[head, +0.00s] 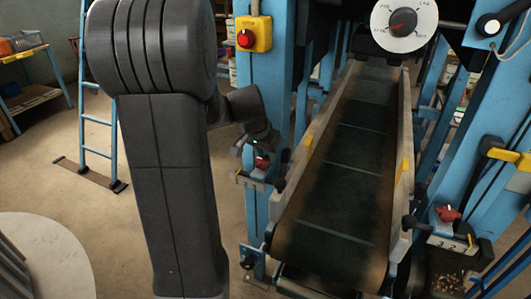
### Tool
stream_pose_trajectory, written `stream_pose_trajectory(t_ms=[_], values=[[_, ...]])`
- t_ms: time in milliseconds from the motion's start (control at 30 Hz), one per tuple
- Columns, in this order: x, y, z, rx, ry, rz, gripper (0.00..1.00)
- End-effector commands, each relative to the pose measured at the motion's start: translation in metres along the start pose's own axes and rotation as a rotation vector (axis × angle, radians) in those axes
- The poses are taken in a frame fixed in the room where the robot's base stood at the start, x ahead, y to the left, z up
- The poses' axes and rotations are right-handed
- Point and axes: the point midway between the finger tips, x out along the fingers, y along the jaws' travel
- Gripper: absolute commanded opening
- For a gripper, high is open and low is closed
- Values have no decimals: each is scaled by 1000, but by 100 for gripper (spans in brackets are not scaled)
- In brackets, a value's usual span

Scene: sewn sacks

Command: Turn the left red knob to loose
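The left red knob (262,162) sits on the blue frame left of the conveyor, above a small pale plate (248,180) whose marks are too small to read. My dark arm reaches down to it from the upper left. My gripper (259,147) is right at the knob and covers part of it. Its fingers are too small and dark to tell whether they are open or shut, or touching the knob. The knob's pointing direction cannot be made out.
A second red knob (447,213) sits right of the conveyor belt (345,180) above a numbered plate. A white dial (404,24) is at the top, and a yellow box (254,34) with a red button is at upper left. A blue ladder (115,150) stands left; floor there is clear.

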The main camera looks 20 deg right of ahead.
Motion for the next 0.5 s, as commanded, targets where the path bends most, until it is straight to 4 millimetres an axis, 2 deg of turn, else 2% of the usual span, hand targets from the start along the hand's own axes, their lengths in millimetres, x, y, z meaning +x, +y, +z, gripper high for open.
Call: stream_pose_trajectory(t_ms=[33, 133, 167, 500], values=[[0, 0, 0, 0, 0, 0, 22], [0, 0, 0, 0, 0, 0, 2], [0, 0, 0, 0, 0, 0, 0], [-1, -1, 1, -55, -5, -22, 0]])
